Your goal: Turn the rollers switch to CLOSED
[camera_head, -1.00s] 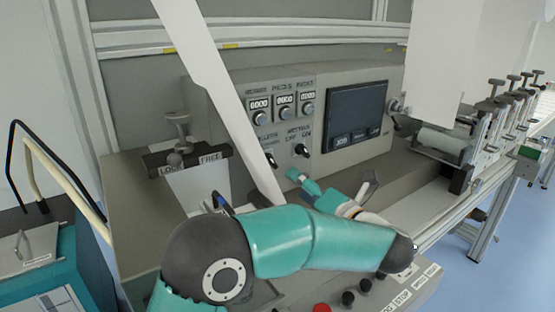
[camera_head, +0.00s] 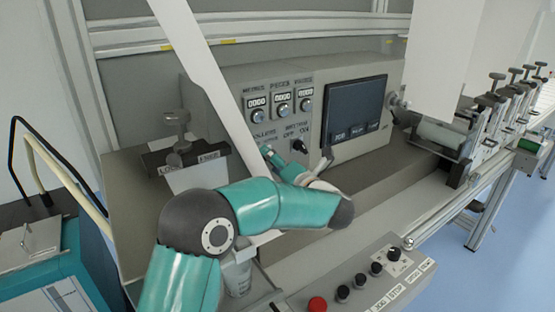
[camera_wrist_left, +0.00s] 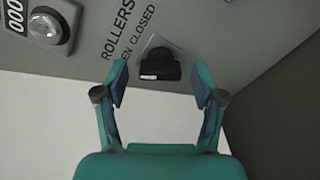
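The rollers switch (camera_wrist_left: 158,66) is a black knob on the grey panel, under the label ROLLERS with CLOSED readable below it. A pale mark shows on its lower edge; I cannot tell its exact setting. My left gripper (camera_wrist_left: 161,80) is open, with one finger to each side of the knob in the picture and a visible gap around it. In the head view my left gripper (camera_head: 296,163) is close to the panel and hides the rollers switch, with its label (camera_head: 264,133) partly visible above. My right gripper is in neither view.
A second black switch (camera_head: 299,146) sits to the right of the rollers switch. A white web strip (camera_head: 215,80) runs diagonally past the panel's left side. A dark screen (camera_head: 354,108) is to the right. A button box (camera_head: 350,285) with a red button is in front.

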